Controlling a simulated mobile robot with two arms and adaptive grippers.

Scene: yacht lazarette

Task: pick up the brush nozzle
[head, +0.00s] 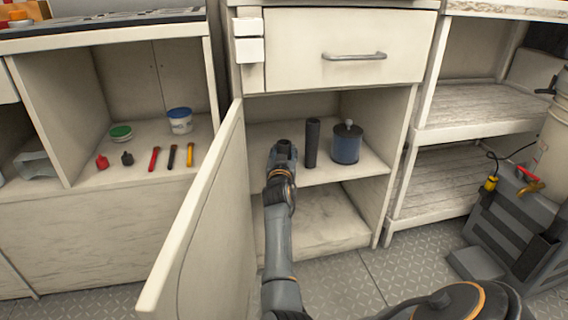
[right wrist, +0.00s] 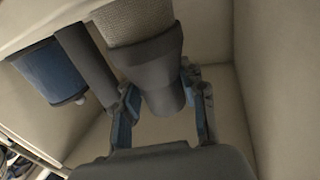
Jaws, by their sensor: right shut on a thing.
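The brush nozzle (right wrist: 163,88) shows in the right wrist view as a dark grey tapered body with a pale, textured, bristle-like part at its far end. My right gripper (right wrist: 165,98) has one finger on each side of the grey body and is shut on it. In the head view my right gripper (head: 284,150) is inside the open cabinet, over the shelf and left of a dark tube. There the nozzle is mostly hidden by the gripper and cannot be made out clearly. My left gripper is not in view.
The dark upright tube (head: 312,143) and a blue lidded canister (head: 346,146) stand right of the gripper on the cabinet shelf (head: 360,172). The open cabinet door (head: 205,215) stands left of my arm. A drawer (head: 350,52) is above.

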